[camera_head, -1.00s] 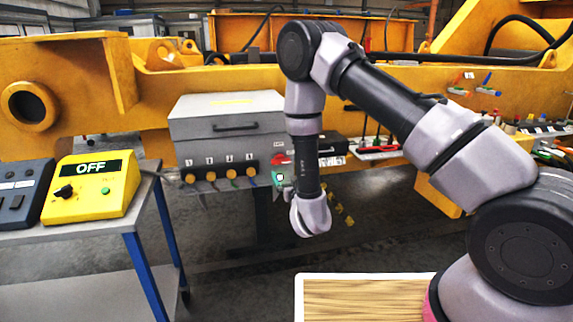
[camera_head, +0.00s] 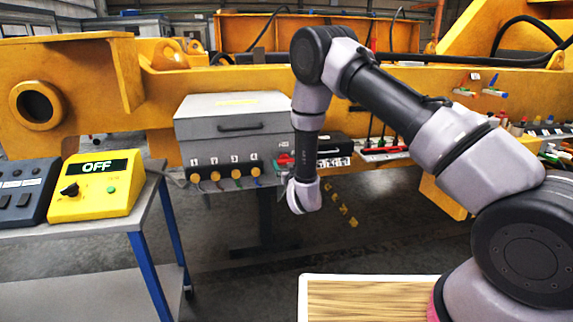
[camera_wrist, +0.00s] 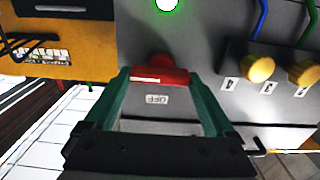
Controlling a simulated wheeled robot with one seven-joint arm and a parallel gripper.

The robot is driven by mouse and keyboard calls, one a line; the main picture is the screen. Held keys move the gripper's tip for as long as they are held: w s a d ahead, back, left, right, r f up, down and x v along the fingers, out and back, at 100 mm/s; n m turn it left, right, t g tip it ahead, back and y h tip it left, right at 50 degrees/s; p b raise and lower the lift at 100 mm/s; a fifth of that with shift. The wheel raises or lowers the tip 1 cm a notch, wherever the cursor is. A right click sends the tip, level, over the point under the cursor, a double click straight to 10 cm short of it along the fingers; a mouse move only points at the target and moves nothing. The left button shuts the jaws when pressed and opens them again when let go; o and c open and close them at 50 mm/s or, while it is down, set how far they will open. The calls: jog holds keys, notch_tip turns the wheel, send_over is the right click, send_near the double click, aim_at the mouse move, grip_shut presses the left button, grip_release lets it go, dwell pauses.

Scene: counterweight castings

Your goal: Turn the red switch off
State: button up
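The red switch (camera_wrist: 160,77) is on the grey panel, with a small OFF label (camera_wrist: 157,99) just beside it in the wrist view. In the head view the red switch (camera_head: 284,158) shows at the right end of the grey box's front (camera_head: 228,150), partly hidden by my wrist. My gripper (camera_wrist: 160,80) has its green fingers apart, with the red switch between the fingertips. I cannot tell whether the fingertips touch it. A lit green lamp (camera_wrist: 166,4) is at the top edge of the wrist view.
Several yellow knobs (camera_head: 216,176) with cables sit left of the switch. A yellow box (camera_head: 97,187) reading OFF stands on a blue-legged table at left. A black case (camera_head: 333,150) is right of the switch. A wooden-topped surface (camera_head: 370,300) is in front.

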jog(key=c, duration=0.6)
jog(key=n, duration=0.4)
jog(key=shift+a+n, duration=0.1)
jog(key=shift+n, duration=0.2)
jog(key=n, duration=0.4)
jog(key=shift+s+n, duration=0.1)
jog(key=shift+n, duration=0.2)
jog(key=n, duration=0.5)
jog(key=shift+a+f, duration=0.1)
jog(key=shift+f, duration=0.05)
jog(key=shift+f+n, duration=0.1)
jog(key=shift+n, duration=1.8)
